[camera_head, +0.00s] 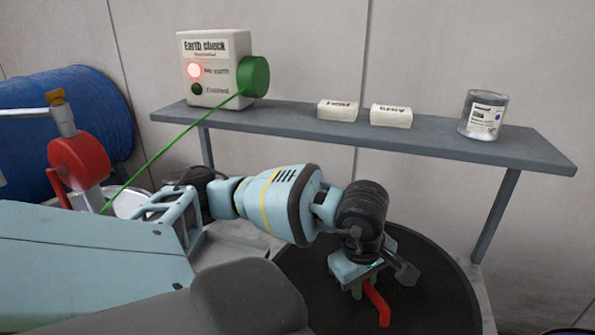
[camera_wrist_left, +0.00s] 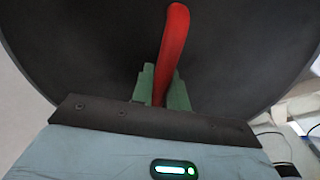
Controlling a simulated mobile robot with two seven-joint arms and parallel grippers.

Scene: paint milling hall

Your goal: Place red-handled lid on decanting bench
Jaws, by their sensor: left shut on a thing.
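The red-handled lid (camera_head: 430,270) is a large dark round disc below the shelf in the head view. Its red handle (camera_head: 377,304) sticks out beside my left gripper (camera_head: 362,290). In the left wrist view the green fingers of my left gripper (camera_wrist_left: 160,90) are shut on the red handle (camera_wrist_left: 174,40), and the dark lid (camera_wrist_left: 90,50) fills most of the picture behind. My arm hides part of the lid in the head view. I cannot tell whether the lid rests on anything. My right gripper is not in view. I cannot clearly make out the decanting bench.
A grey shelf (camera_head: 400,138) along the wall carries an earth check box (camera_head: 212,75) with a lit red lamp, two small labelled blocks (camera_head: 390,116) and a metal can (camera_head: 483,115). A green cable (camera_head: 170,148) runs from the box to the lower left. A blue drum (camera_head: 75,115) lies at left.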

